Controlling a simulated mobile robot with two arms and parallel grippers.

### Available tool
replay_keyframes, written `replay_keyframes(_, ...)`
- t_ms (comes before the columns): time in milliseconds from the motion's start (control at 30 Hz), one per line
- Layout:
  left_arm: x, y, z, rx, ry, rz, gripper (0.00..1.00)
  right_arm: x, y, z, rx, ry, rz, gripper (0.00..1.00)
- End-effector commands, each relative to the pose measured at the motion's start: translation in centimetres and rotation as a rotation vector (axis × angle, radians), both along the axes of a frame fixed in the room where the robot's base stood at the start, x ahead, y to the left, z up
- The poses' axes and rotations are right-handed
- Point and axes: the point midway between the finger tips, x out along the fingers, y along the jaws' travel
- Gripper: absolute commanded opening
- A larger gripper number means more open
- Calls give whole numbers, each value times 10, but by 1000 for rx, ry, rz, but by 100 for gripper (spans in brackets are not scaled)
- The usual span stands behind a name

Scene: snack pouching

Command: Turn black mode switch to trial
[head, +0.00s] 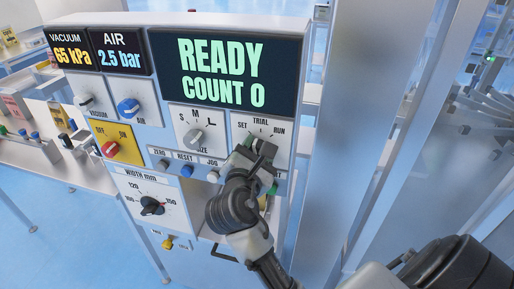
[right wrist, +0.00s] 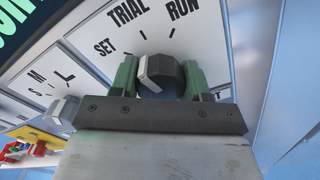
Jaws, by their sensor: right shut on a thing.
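The black mode switch (right wrist: 175,73) is on a white plate marked SET, TRIAL and RUN, on the right of the control panel. A pale pointer strip shows on the left part of its face in the right wrist view; I cannot tell for sure which mark it points to. My right gripper (head: 257,150) is shut on the switch, with one green finger on each side of it (right wrist: 158,80). In the head view the gripper hides much of the switch. My left gripper is not in view.
The display (head: 232,70) above reads READY, COUNT 0. The grey S-M-L size knob (head: 194,137) is left of the switch. A row of buttons, with a blue RESET button (head: 187,171), lies below.

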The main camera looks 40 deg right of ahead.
Motion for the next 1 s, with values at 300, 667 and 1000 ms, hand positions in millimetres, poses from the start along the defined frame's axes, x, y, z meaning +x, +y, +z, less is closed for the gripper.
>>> replay_keyframes(300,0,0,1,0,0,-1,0,0,0,0,109,-126,0,22)
replay_keyframes(667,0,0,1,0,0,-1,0,0,0,0,143,-167,-1,22)
replay_keyframes(1000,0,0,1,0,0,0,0,0,0,0,143,-166,-1,54)
